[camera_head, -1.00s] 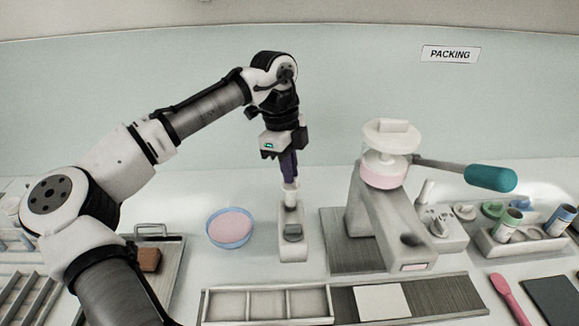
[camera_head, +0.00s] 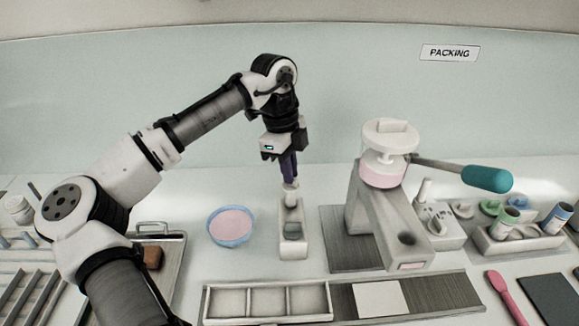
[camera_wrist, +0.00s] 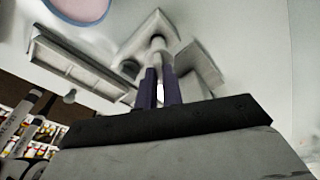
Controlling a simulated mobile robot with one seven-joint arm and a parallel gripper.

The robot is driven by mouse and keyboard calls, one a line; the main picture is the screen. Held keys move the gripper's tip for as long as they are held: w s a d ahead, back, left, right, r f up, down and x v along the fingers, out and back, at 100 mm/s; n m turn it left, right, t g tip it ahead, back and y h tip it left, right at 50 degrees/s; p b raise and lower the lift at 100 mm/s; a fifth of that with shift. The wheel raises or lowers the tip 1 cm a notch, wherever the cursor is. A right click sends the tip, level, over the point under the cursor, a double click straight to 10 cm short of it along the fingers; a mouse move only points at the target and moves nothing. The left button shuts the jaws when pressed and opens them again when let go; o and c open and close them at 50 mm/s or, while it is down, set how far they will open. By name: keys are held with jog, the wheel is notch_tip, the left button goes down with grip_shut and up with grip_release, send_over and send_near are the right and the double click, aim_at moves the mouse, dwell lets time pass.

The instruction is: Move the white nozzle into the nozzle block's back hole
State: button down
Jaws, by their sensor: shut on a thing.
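My gripper (camera_head: 290,178), with purple fingers, points down over the back end of a narrow pale block (camera_head: 292,246), which looks like the nozzle block. It is shut on the white nozzle (camera_head: 290,193), whose pale lower part shows just under the fingertips. In the wrist view the fingers (camera_wrist: 159,88) have the white nozzle (camera_wrist: 158,46) between them. The block has a greyish recess towards its front. The back hole is hidden by the nozzle and fingers, so I cannot tell whether the nozzle is in it or just above.
A blue bowl of pink cream (camera_head: 231,226) stands left of the block. A press (camera_head: 388,180) with a teal handle (camera_head: 487,179) stands to the right. A three-part tray (camera_head: 268,302) lies in front. A pale holder (camera_head: 437,228) with an upright white cone stands beyond the press.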

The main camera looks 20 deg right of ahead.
aim_at(289, 187)
jog(key=shift+f, duration=0.15)
jog(key=shift+f+b, duration=0.5)
jog(key=shift+f, duration=0.65)
jog(key=shift+f, duration=0.35)
jog(key=shift+f+b, duration=0.5)
jog(key=shift+f, duration=0.5)
jog(key=shift+f, duration=0.15)
dwell(0.6)
jog(key=c, duration=1.5)
grip_release()
jog(key=shift+p, duration=0.3)
